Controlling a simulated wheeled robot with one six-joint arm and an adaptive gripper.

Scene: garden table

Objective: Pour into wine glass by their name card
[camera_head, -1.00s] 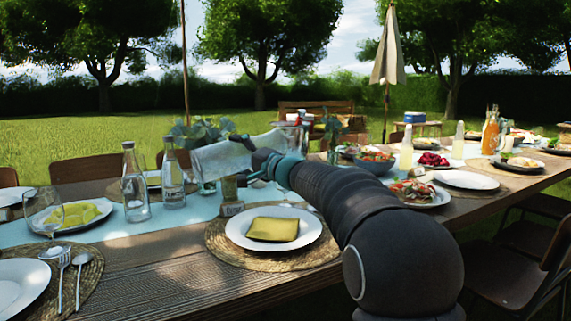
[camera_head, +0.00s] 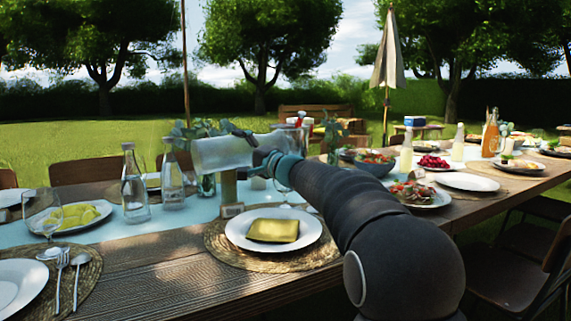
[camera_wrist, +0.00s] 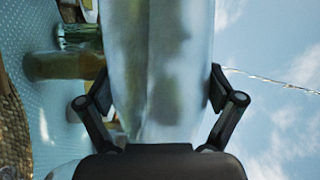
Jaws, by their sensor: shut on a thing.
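My gripper (camera_head: 262,155) is shut on a pale, translucent carafe-like vessel (camera_head: 222,152), held nearly level above the table. In the wrist view the vessel (camera_wrist: 160,60) fills the space between the fingers (camera_wrist: 160,98). A wine glass (camera_head: 283,178) is partly hidden by my gripper and arm, behind the plate with the yellow napkin. Another empty wine glass (camera_head: 43,213) stands at the left. A small card-like block (camera_head: 232,210) sits behind the napkin plate; I cannot read any name. I cannot tell whether liquid is leaving the vessel.
Two clear bottles (camera_head: 134,188) (camera_head: 172,183) stand left of the vessel. A wooden post-like object (camera_head: 229,188) stands beneath it. The napkin plate (camera_head: 236,232) lies on a woven mat in front. Food dishes and bottles crowd the right side. The bare front tabletop (camera_head: 165,275) is clear.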

